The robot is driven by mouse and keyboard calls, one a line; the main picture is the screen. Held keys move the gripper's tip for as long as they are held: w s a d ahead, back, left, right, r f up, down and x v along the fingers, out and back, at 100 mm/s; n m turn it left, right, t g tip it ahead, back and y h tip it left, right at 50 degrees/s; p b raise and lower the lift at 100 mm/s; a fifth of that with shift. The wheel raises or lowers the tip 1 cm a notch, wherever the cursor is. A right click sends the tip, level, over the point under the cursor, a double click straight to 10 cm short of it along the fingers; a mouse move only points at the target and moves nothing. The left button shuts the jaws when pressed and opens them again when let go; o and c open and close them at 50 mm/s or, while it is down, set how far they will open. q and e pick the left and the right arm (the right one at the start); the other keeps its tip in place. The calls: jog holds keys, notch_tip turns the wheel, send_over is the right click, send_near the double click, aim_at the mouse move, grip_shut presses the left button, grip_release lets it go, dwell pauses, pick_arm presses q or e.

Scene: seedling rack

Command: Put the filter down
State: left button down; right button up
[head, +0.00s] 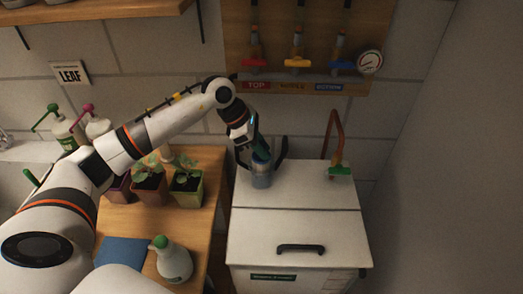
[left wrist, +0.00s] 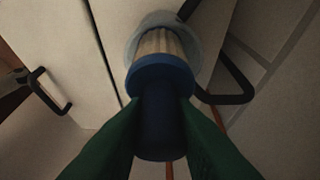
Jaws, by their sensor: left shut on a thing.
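The filter has a blue cap (left wrist: 163,75) and a pale pleated body (left wrist: 163,42) in the left wrist view. My left gripper (head: 260,151) is shut on the cap, with its green fingers (left wrist: 160,125) on either side of it. The filter is over the white cabinet's top, at a translucent bluish housing (head: 262,179) with a clear rim (left wrist: 190,28) around the pleated body. How deep the filter sits in it, I cannot tell. My right gripper is not in view.
Dark curved handles (head: 281,150) stand beside the housing. The white cabinet (head: 330,215) has free room on its right. Potted seedlings (head: 187,185) and a white bottle (head: 172,262) are on the wooden bench to the left.

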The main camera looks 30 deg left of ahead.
aim_at(261, 159)
pick_arm(q)
notch_tip(261, 159, down, 2)
jog(key=shift+w+f+p, duration=0.1)
jog(key=shift+p, duration=0.6)
jog(key=shift+w+f, duration=0.1)
jog(key=shift+f, duration=0.15)
jog(key=shift+f+b, duration=0.35)
jog(key=shift+b, duration=0.2)
jog(key=c, duration=1.2)
grip_release()
jog(key=shift+r, duration=0.1)
